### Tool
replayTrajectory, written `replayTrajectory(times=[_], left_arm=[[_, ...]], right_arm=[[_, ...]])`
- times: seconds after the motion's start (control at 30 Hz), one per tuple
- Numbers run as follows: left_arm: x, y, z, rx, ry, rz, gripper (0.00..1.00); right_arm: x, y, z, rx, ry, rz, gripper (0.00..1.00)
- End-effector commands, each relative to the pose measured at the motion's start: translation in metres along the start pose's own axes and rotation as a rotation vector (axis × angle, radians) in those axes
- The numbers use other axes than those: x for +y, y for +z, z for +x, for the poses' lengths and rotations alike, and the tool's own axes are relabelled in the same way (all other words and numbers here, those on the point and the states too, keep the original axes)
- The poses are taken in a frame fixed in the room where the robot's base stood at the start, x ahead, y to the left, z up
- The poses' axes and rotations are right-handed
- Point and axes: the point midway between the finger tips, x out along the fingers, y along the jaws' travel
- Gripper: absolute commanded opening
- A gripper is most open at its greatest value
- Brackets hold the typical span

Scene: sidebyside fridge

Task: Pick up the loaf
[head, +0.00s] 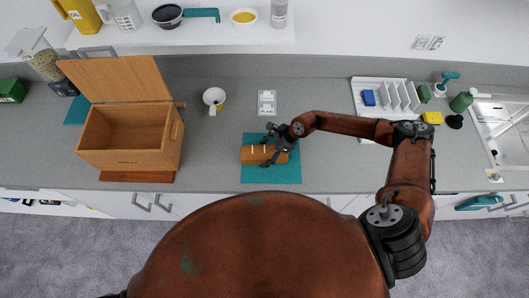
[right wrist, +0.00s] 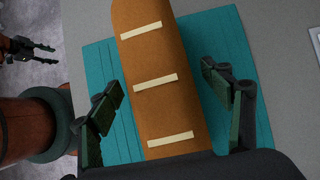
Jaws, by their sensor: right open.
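The loaf (head: 251,155) is brown with pale stripes across its top and lies on a teal mat (head: 271,178) on the grey counter. My right gripper (head: 269,152) is over the loaf's right part, reaching in from the right. In the right wrist view the loaf (right wrist: 155,68) runs between the two spread fingers of my right gripper (right wrist: 160,85), one on each side. Gaps show between the fingers and the loaf. My left gripper (right wrist: 42,52) appears small at the upper left of the right wrist view, away from the loaf, and its opening is unclear.
A wooden bread box (head: 125,150) with its lid up stands on the left. A white mug (head: 214,100) and a printed card (head: 267,103) are behind the mat. A white dish rack (head: 365,85) and sink (head: 510,135) are on the right. Counter around the mat is clear.

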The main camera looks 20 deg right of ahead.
Motion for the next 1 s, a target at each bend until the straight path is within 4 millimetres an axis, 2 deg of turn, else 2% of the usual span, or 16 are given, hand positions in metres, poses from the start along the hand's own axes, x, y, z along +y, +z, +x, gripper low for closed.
replayTrajectory(times=[0.17,1.0], left_arm=[[-0.0006,-0.0019,0.0004,0.002,-0.001,0.001,0.4],[-0.0011,0.0002,0.0004,-0.001,-0.001,0.001,0.4]], right_arm=[[-0.0003,-0.0009,0.0,0.0,-0.001,0.001,0.73],[-0.0007,-0.0004,-0.0005,0.0,-0.002,0.002,0.16]])
